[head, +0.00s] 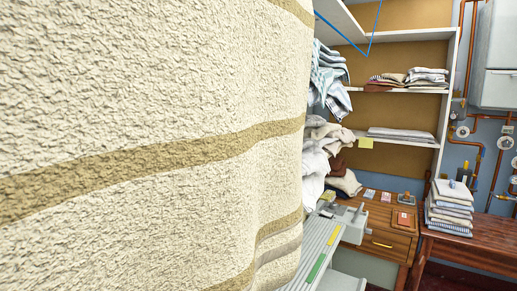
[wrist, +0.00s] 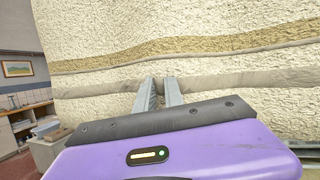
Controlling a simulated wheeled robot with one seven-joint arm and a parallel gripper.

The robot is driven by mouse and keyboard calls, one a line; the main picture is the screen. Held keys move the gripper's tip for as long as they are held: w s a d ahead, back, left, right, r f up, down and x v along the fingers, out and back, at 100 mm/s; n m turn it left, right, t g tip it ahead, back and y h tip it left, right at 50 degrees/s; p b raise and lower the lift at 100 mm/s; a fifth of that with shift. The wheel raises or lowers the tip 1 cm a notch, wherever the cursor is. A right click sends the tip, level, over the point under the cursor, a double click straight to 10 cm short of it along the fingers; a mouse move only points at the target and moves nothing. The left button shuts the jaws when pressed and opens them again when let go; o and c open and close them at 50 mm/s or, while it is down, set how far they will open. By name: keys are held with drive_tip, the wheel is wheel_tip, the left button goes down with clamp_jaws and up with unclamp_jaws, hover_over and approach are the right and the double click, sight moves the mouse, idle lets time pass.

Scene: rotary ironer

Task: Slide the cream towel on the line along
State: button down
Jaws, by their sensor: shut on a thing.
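The cream towel (head: 150,110) hangs very close to the head camera and fills the left and middle of that view. It has tan stripes and falls in soft folds. In the wrist view the towel (wrist: 200,30) fills most of the background. My gripper (wrist: 160,82) is there, its two grey fingers pointing at the towel and shut on a pinch of its cloth near a pale band. The fingertips are partly lost in the cloth. My gripper is hidden in the head view. A thin blue line (head: 369,52) shows at the top, right of the towel.
White shelves (head: 400,91) with folded linen stand behind on the right. Below are a wooden cabinet (head: 385,243) and a table with a folded stack (head: 450,210). A grey ribbed surface (head: 322,250) lies beside the towel's lower edge. Copper pipes (head: 476,165) run along the right wall.

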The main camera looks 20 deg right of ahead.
drive_tip(key=shift+s+a+p, duration=0.8)
drive_tip(key=shift+a+p, duration=0.05)
drive_tip(key=shift+a, duration=0.25)
drive_tip(key=shift+s+a+p, duration=0.8)
drive_tip(key=shift+a, duration=0.3)
drive_tip(key=s+a+p, duration=0.3)
drive_tip(key=a, duration=0.2)
drive_tip(key=shift+s, duration=0.3)
drive_tip(key=shift+s+a+p, duration=0.4)
drive_tip(key=shift+s+a, duration=0.5)
drive_tip(key=shift+a, duration=0.3)
drive_tip(key=shift+s+a+p, duration=0.4)
drive_tip(key=shift+s+a, duration=0.45)
drive_tip(key=shift+a, duration=0.3)
